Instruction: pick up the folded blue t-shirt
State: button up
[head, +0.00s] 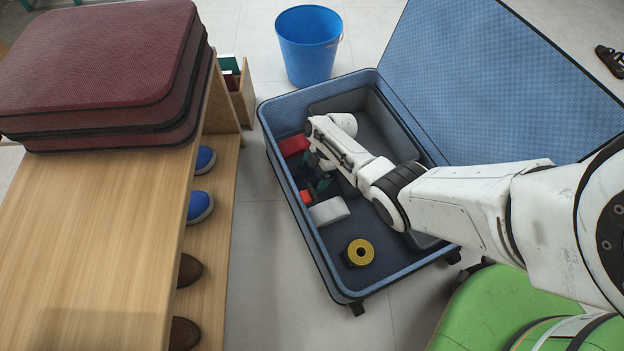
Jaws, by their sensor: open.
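My arm reaches from the right into an open blue suitcase (283,180), and my gripper (320,181) points down inside it near the left wall. The gripper is open; its fingers are small and partly hidden by my wrist. A dark blue patch (303,173) lies beside and under the fingers, mostly covered by them. I cannot tell whether it is the folded blue t-shirt, or whether the fingers touch it. No other folded blue t-shirt shows clearly.
Inside the suitcase are a red item (294,145), a folded white cloth (329,211) and a rolled yellow-and-black item (360,252). A blue bucket (308,48) stands behind. A wooden bench (90,250) with shoes and a closed maroon suitcase (100,60) fills the left.

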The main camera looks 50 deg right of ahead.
jog(key=shift+c, duration=0.4)
jog(key=shift+r, duration=0.1)
jog(key=c, duration=1)
